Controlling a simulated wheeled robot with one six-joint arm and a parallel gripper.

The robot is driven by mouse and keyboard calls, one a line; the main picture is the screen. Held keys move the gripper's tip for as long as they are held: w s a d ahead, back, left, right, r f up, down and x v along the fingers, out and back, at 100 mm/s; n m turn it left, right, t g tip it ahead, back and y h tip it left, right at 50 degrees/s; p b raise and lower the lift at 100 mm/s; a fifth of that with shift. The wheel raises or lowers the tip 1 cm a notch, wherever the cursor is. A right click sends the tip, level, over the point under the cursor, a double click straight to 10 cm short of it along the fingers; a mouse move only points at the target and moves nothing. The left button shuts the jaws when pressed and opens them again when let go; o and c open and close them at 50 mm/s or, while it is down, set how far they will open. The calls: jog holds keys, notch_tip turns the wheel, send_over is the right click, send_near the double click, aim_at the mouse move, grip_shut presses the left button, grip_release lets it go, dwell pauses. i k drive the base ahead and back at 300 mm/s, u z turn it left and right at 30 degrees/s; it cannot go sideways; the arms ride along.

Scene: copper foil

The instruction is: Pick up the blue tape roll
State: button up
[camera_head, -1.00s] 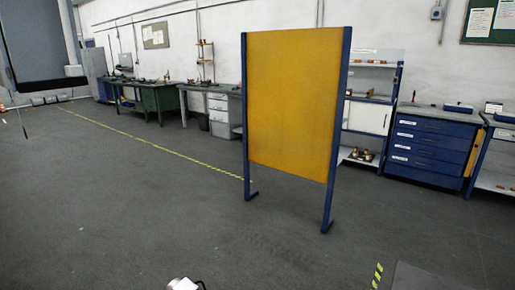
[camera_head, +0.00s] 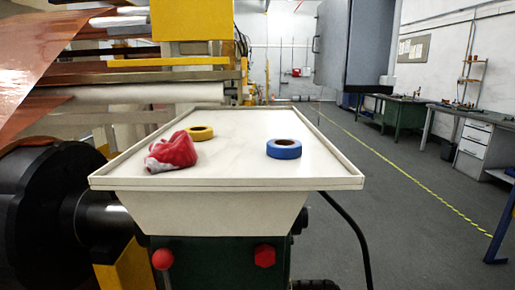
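The blue tape roll (camera_head: 284,149) lies flat on the right part of a white-topped stand (camera_head: 230,172) with a raised rim. The stand is close in front of me in the head view. A yellow tape roll (camera_head: 200,133) lies farther left on the same top, and a crumpled red cloth (camera_head: 172,151) lies in front of it, near the left edge. The blue roll stands apart from both. My gripper does not show in the current head view.
A machine with copper foil (camera_head: 40,60) and a black roller end (camera_head: 45,215) fills the left side. A black cable (camera_head: 355,235) hangs at the stand's right. Open floor (camera_head: 400,185) with a yellow line (camera_head: 395,172) lies to the right; workbenches (camera_head: 408,117) stand beyond.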

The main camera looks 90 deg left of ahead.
aim_at(282, 148)
jog(key=u, duration=2.45)
jog(key=k, duration=0.3)
jog(key=u, duration=0.45)
jog(key=i, duration=0.7)
